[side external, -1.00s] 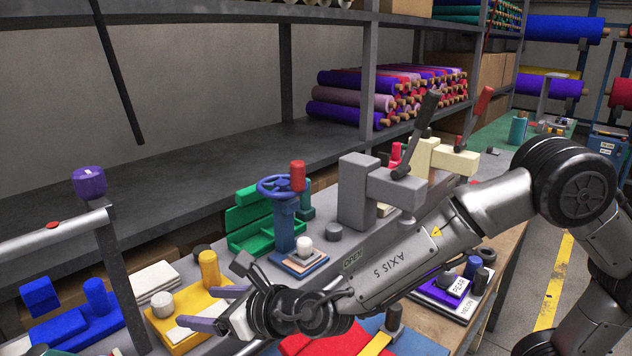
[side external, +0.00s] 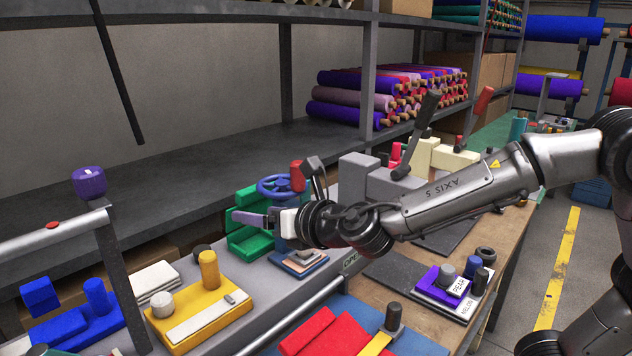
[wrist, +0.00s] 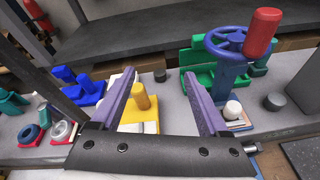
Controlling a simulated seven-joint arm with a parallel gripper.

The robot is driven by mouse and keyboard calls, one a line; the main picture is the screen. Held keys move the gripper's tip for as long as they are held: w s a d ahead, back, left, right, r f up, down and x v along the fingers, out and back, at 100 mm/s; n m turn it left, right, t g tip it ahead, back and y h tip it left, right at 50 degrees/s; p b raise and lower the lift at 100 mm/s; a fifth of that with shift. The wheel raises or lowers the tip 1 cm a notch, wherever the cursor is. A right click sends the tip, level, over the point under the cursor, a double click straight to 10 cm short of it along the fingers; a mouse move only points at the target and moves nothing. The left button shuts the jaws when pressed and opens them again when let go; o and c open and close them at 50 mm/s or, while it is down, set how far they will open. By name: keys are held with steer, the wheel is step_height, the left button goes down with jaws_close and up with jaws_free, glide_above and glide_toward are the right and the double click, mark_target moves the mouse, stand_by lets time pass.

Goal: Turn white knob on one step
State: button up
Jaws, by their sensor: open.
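Two white knobs show. One is a small round white knob (side external: 160,303) on the left end of a yellow block (side external: 190,325), which also carries a yellow post (side external: 208,268). The other is a white knob (wrist: 233,108) on a small base beside the blue handwheel press (wrist: 228,70); in the side view my wrist hides it. My gripper (wrist: 158,74) is open and empty, its purple fingers spread, with the yellow block's post (wrist: 140,97) seen between them. In the side view my gripper (side external: 252,217) is raised in front of the green tray and the press.
The press's blue handwheel (side external: 278,186) and red cylinder (side external: 298,176) stand close beside my gripper. The green tray (side external: 245,240) is behind it. Blue blocks (side external: 85,320) lie at left, and a metal rail (side external: 300,315) crosses the front. Grey bench shows between the objects.

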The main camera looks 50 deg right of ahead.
steer(key=s+d+r+m+h, duration=0.1)
steer(key=d+r+m, duration=0.1)
steer(key=d, duration=0.3)
steer(key=s+d+r+m+h, duration=0.2)
steer(key=d+m, duration=0.2)
steer(key=d, duration=0.1)
steer(key=shift+s+m+g+h, duration=0.25)
steer(key=shift+m+g+h, duration=0.05)
steer(key=shift+m, duration=0.1)
steer(key=shift+a, duration=0.1)
steer(key=m+g+y, duration=0.6)
steer(key=m+y, duration=0.1)
steer(key=m, duration=1.5)
glide_toward(162, 298)
steer(key=shift+n, duration=0.3)
steer(key=x, duration=1)
steer(key=shift+w+f, duration=0.15)
steer(key=shift+f, duration=0.1)
